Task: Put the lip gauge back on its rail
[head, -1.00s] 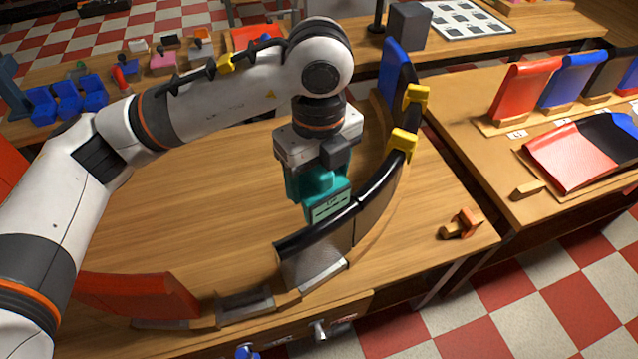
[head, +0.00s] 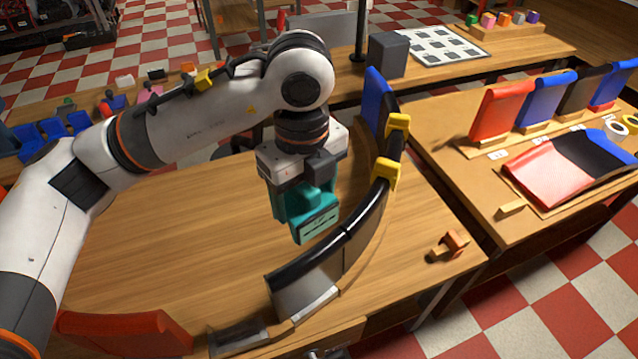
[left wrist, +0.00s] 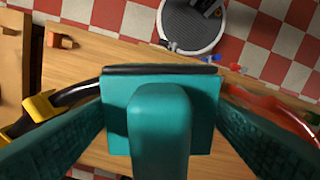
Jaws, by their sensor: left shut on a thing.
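The teal lip gauge (head: 318,226), a block with a pale label face, hangs below my left gripper (head: 303,196) in the head view. My left gripper is shut on it. The gauge is upright, above the table, just inside the curved black lip (head: 318,255) of the ring. In the left wrist view the gauge (left wrist: 115,115) and its rounded handle (left wrist: 160,125) fill the middle between the teal fingers. I cannot tell whether the gauge touches the lip. I cannot make out the gauge's rail. My right gripper is not in view.
Two yellow clamps (head: 388,173) sit on the black lip near a blue panel (head: 375,100). A red panel (head: 125,332) stands at the lower left. A small orange-and-wood piece (head: 449,245) lies right of the ring. The tabletop (head: 185,230) inside the ring is mostly clear.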

